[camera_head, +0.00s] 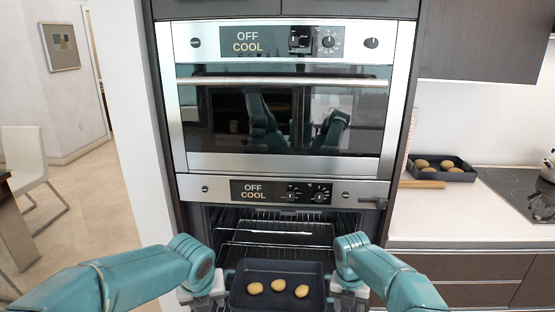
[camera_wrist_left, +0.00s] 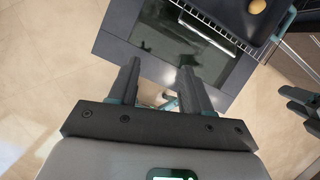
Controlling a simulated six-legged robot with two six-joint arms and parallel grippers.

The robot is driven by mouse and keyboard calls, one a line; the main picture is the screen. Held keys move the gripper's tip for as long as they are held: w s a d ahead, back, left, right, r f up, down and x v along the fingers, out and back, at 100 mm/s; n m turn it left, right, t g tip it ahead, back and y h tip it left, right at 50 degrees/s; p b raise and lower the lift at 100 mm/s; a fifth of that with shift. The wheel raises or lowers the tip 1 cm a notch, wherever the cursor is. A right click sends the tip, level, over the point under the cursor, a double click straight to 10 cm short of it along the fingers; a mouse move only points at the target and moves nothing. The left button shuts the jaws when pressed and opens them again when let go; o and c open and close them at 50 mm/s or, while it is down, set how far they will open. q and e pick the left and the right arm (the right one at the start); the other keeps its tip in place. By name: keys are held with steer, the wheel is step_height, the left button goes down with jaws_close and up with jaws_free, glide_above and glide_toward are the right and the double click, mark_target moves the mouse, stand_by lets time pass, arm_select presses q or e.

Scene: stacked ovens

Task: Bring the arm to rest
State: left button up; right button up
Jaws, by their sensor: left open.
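My left gripper (camera_wrist_left: 161,68) is open and empty in the left wrist view, its fingers over the lowered dark oven door. In the head view my left gripper (camera_head: 203,292) is beside the left edge of a dark tray (camera_head: 240,272). The tray holds three round golden buns (camera_head: 279,285) and sits at the front of the lower oven. The wrist view shows the tray (camera_wrist_left: 227,12) apart from my fingers. My right gripper (camera_head: 350,292) is by the tray's right side; its fingers are hidden there and only partly show in the wrist view (camera_wrist_left: 300,106).
The lower oven is open, with wire racks (camera_head: 275,228) inside. The upper oven (camera_head: 285,110) is shut; both panels read OFF COOL. A second tray of buns (camera_head: 440,170) stands on the right counter (camera_head: 450,213), near a hob (camera_head: 520,190). Open floor lies at left.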

arm_select(q)
steer(key=s+d+f+n+g+h, duration=0.1)
steer(key=s+d+f+n+h, duration=0.1)
steer(key=s+f+n, duration=0.55)
steer(key=s+d+f+n+g+h, duration=0.2)
steer(key=s+f+n, duration=0.2)
steer(key=f+n, duration=0.6)
arm_select(e)
steer(key=s+a+f+m+y, duration=0.2)
steer(key=s+a+f+m, duration=0.1)
steer(key=s+f+m, duration=0.45)
steer(key=s+a+f+m+y, duration=0.2)
steer(key=s+a+f+m, duration=0.1)
steer(key=s+f+m, duration=0.4)
arm_select(q)
steer(key=s+f+n, duration=0.5)
steer(key=s+n, duration=0.3)
steer(key=n, duration=0.1)
steer(key=s+f+n, duration=0.5)
steer(key=s+n, duration=0.3)
steer(key=n, duration=0.1)
steer(key=shift+s, duration=0.15)
arm_select(e)
steer(key=s+f+m+y, duration=0.1)
steer(key=s+f+m, duration=0.2)
steer(key=s+m, duration=1.5)
steer(key=shift+s+a+f+m, duration=0.25)
steer(key=shift+a+m, duration=0.15)
steer(key=shift+m, duration=0.15)
